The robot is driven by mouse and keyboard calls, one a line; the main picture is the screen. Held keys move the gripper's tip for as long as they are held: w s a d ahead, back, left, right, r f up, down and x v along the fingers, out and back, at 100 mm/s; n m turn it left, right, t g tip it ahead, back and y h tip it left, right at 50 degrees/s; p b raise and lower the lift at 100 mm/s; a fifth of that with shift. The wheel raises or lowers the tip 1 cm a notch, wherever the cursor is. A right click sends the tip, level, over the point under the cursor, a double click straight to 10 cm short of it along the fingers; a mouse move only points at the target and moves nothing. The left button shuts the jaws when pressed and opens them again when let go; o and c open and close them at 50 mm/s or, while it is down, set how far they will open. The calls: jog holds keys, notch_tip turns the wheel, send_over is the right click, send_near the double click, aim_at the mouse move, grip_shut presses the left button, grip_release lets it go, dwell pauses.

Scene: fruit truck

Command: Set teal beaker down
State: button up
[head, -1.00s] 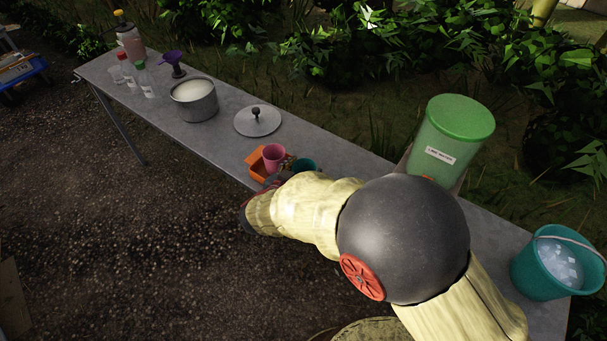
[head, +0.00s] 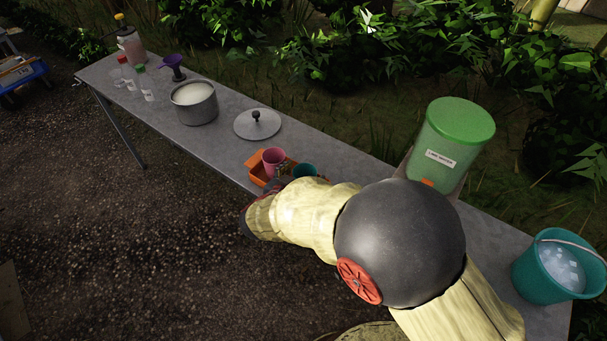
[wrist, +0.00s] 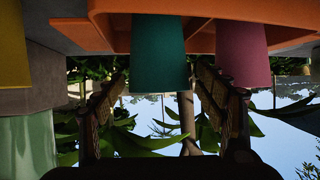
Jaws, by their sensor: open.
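The teal beaker (head: 305,170) is upright at the right end of the orange tray (head: 256,168), partly behind my arm. In the wrist view, which is upside down, the beaker (wrist: 160,52) appears between the two fingers of my gripper (wrist: 160,88). The fingers are spread, with a visible gap on each side of it. The beaker's base is hidden by the tray's near wall (wrist: 200,8), and it looks to stand inside the tray. A pink beaker (head: 273,158) stands in the tray beside it. My arm hides most of my gripper in the head view.
A green-lidded dispenser (head: 452,143) stands to the right on the grey table (head: 345,174), and a teal ice bucket (head: 535,277) at the right end. To the left are a pot lid (head: 250,127), a pot (head: 196,108) and bottles (head: 147,88).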

jog(key=shift+r, duration=0.25)
jog(key=p+v, duration=0.5)
jog(key=v, duration=0.7)
